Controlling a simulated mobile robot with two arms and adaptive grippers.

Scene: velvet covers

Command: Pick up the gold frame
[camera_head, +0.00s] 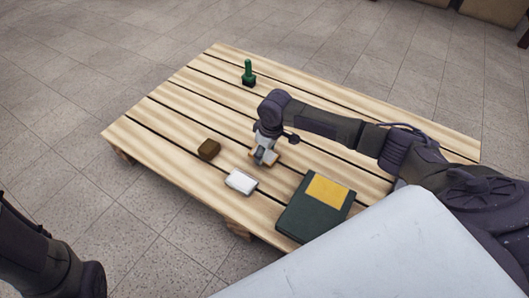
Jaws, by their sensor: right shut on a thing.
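My right gripper (264,158) reaches down to the middle of the slatted wooden pallet table. It is shut on a small gold-orange thing (278,155), which I take to be the gold frame. Only its edges show beside the fingers; the rest is hidden by the gripper. I cannot tell whether it touches the slats or is just above them. Part of my left arm shows at the lower left, but its gripper is out of view.
On the pallet table (190,98) stand a green bottle-like object with a dark base (248,73), a brown block (209,149), a white block (241,182) and a dark green box with a yellow panel (301,218). The table's left end is clear.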

